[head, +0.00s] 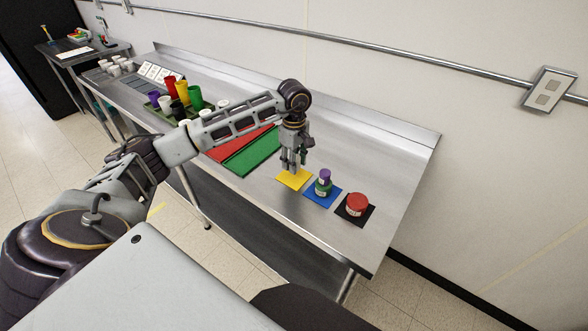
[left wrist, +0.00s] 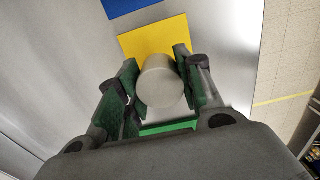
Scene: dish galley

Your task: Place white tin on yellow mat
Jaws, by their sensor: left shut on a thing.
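The white tin (left wrist: 160,82) is between the fingers of my left gripper (left wrist: 158,85) in the left wrist view, and the gripper is shut on it. In the head view my left gripper (head: 293,163) points down over the yellow mat (head: 291,181); its fingers hide most of the tin there. In the left wrist view the yellow mat (left wrist: 155,36) shows just beyond the tin, which overlaps the mat's near edge. I cannot tell whether the tin touches the mat. My right gripper is not in view.
Right of the yellow mat, a blue mat (head: 333,199) bears a green tin (head: 323,189) with a purple one on top. A black mat (head: 348,217) bears a red tin (head: 357,203). Green and red mats lie left of the gripper, with cups in a tray (head: 173,116) beyond.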

